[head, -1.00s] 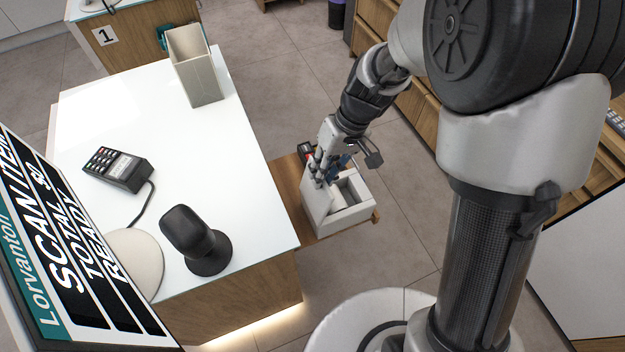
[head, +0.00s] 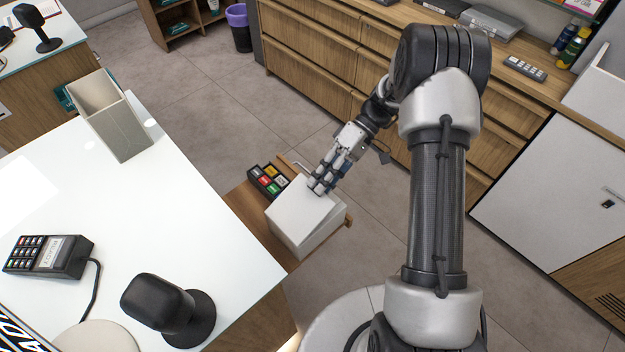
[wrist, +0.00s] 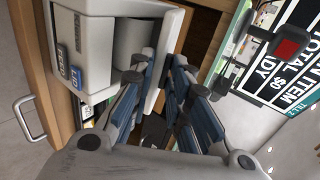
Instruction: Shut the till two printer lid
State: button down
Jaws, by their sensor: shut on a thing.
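The white till two printer (head: 292,240) sits on a wooden shelf beside the white counter. Its lid (head: 303,208) slants over the top in the head view and hides the inside there. The wrist view shows the lid (wrist: 172,62) still apart from the printer body (wrist: 92,52), with the paper roll (wrist: 130,42) visible in the gap. LID and FEED buttons (wrist: 72,68) are on the body. My gripper (head: 319,187) is at the lid's far edge. In the wrist view its fingers (wrist: 160,95) are on both sides of the lid, shut on it.
A tray of coloured keys or packets (head: 268,181) lies close behind the printer. The counter (head: 190,205) holds a card terminal (head: 48,256), a black scanner (head: 165,308) and an open beige box (head: 112,118). Wooden drawers (head: 310,60) stand at the back. The floor between is clear.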

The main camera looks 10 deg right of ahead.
jog(key=shift+w+d+f+b, duration=0.1)
jog(key=shift+d+f+b, duration=0.2)
jog(key=shift+f, duration=0.65)
jog(key=shift+w+d+f+b, duration=0.15)
jog(key=shift+d+f, duration=0.15)
jog(key=shift+f, duration=0.6)
jog(key=c, duration=1.7)
grip_release()
jog(key=shift+r, duration=0.1)
jog(key=shift+r, duration=0.1)
